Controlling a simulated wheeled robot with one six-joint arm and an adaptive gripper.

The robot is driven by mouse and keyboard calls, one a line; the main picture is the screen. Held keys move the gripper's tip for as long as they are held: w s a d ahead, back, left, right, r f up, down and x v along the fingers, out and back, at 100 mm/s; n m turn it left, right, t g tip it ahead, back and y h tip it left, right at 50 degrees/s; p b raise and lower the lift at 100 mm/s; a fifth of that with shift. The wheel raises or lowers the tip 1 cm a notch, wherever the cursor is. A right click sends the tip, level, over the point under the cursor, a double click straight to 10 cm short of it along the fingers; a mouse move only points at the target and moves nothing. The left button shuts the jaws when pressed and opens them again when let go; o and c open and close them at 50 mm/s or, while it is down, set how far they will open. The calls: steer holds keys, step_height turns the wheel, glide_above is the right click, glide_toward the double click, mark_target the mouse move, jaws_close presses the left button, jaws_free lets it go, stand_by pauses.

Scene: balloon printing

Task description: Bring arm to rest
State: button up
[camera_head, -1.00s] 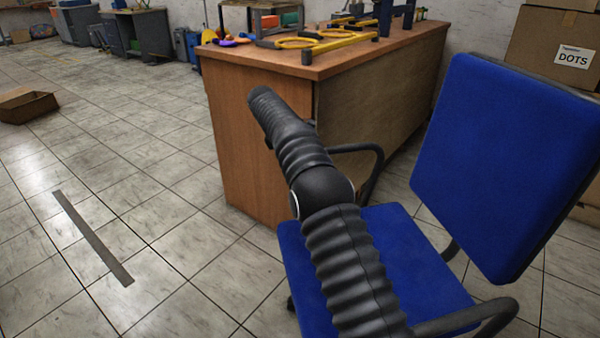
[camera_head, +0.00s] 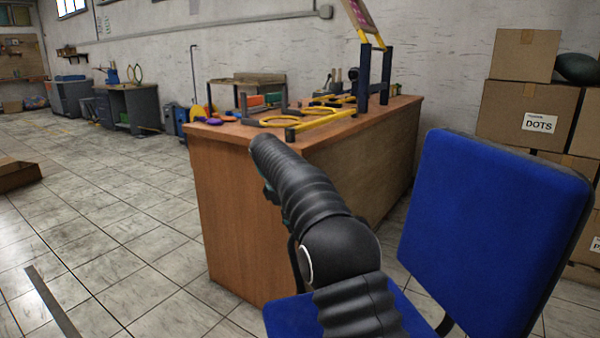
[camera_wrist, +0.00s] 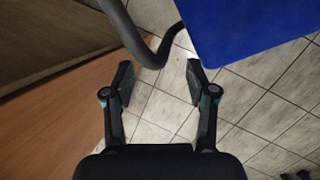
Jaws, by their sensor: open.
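My gripper (camera_wrist: 158,82) is open and empty in the wrist view, its two fingers spread apart above the tiled floor. A curved dark chair armrest (camera_wrist: 150,45) shows just beyond the fingertips, and I cannot tell the gap between them. In the head view my ribbed black arm reaches up and away in front of the wooden desk (camera_head: 235,205). The fingers are hidden there. The blue office chair (camera_head: 490,230) stands right of the arm, and its blue part also shows at the wrist view's top right (camera_wrist: 250,25).
Yellow-and-black frame parts (camera_head: 320,118) and small coloured items lie on the desk top. Cardboard boxes (camera_head: 525,115) are stacked at the right. An open carton (camera_head: 18,175) sits on the floor at far left. The tiled floor (camera_head: 110,235) left of the desk is mostly clear.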

steer(key=s+d+r+m+t+y, duration=0.1)
steer(key=s+d+r+m, duration=0.25)
steer(key=s, duration=0.35)
steer(key=s+d+r+m, duration=0.25)
steer(key=s+d, duration=0.25)
steer(key=s, duration=0.3)
steer(key=s+d+r+m+t+y, duration=0.1)
steer(key=s+d+r+m, duration=0.1)
steer(key=s+d+r, duration=0.4)
steer(key=s+d+f+m, duration=0.1)
steer(key=s+f, duration=0.3)
steer(key=s, duration=0.4)
steer(key=s+d+f+m+t, duration=0.1)
steer(key=s+f+m, duration=0.3)
steer(key=s, duration=0.4)
steer(key=s+d+f+m+y, duration=0.1)
steer(key=s+f, duration=0.3)
steer(key=s, duration=0.4)
steer(key=shift+d+m+t, duration=0.15)
steer(key=shift+m+t, duration=0.15)
steer(key=shift+m, duration=0.6)
